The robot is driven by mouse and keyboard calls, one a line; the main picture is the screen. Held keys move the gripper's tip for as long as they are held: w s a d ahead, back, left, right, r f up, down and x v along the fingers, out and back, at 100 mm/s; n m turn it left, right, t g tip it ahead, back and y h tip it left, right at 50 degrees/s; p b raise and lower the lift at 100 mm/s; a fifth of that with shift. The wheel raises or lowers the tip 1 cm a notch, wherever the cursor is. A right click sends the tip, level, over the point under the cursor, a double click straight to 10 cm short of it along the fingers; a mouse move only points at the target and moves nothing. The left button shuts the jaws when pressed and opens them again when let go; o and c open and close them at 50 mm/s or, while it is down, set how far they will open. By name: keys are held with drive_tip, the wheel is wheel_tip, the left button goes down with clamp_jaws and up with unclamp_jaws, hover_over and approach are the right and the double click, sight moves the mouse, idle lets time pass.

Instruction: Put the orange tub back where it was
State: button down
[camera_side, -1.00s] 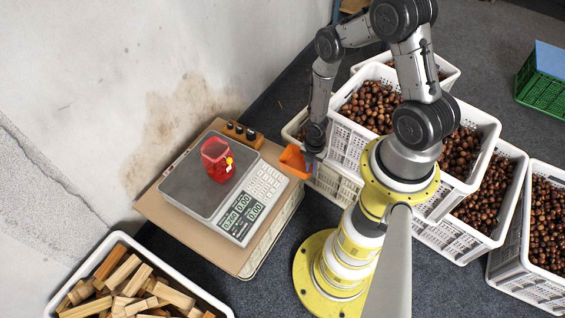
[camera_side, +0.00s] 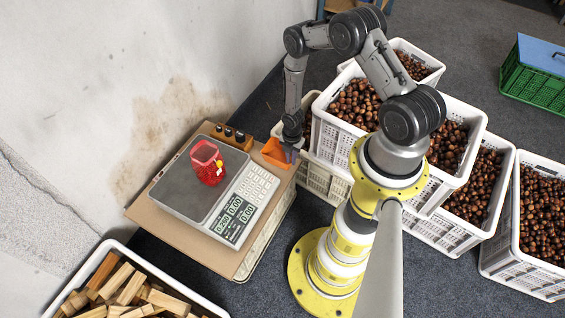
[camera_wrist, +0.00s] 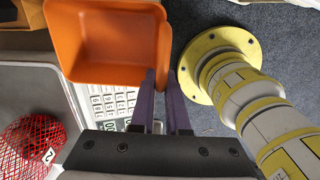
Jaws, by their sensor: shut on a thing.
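The orange tub (camera_side: 275,153) is held in the air just right of the scale's back right corner. In the wrist view the tub (camera_wrist: 105,45) is open towards me and looks empty. My gripper (camera_side: 292,146) is shut on the tub's wall. Its purple fingertips (camera_wrist: 160,78) meet the tub at its lower right edge in the wrist view. What lies directly under the tub is partly hidden by it.
A scale (camera_side: 240,215) on a cardboard-topped stand (camera_side: 150,210) carries a red net bag (camera_side: 208,172). A wooden block with black knobs (camera_side: 231,136) stands behind it. White crates of chestnuts (camera_side: 340,137) stand close right. A crate of wood pieces (camera_side: 119,247) is front left.

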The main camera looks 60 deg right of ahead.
sight(283, 160)
drive_tip(key=shift+w+d+f, duration=0.15)
drive_tip(key=shift+w+f, duration=0.1)
drive_tip(key=shift+w, duration=0.1)
drive_tip(key=shift+w+d+f, duration=0.4)
drive_tip(key=shift+w+f, duration=0.35)
drive_tip(key=shift+f, duration=0.25)
drive_tip(key=shift+w+d+f, duration=0.4)
drive_tip(key=shift+w+f, duration=0.35)
drive_tip(key=shift+f, duration=0.25)
drive_tip(key=shift+w+d+f, duration=0.4)
drive_tip(key=shift+w+f, duration=0.35)
drive_tip(key=shift+f, duration=1.7)
drive_tip(key=shift+f, duration=0.15)
drive_tip(key=c, duration=0.9)
unclamp_jaws()
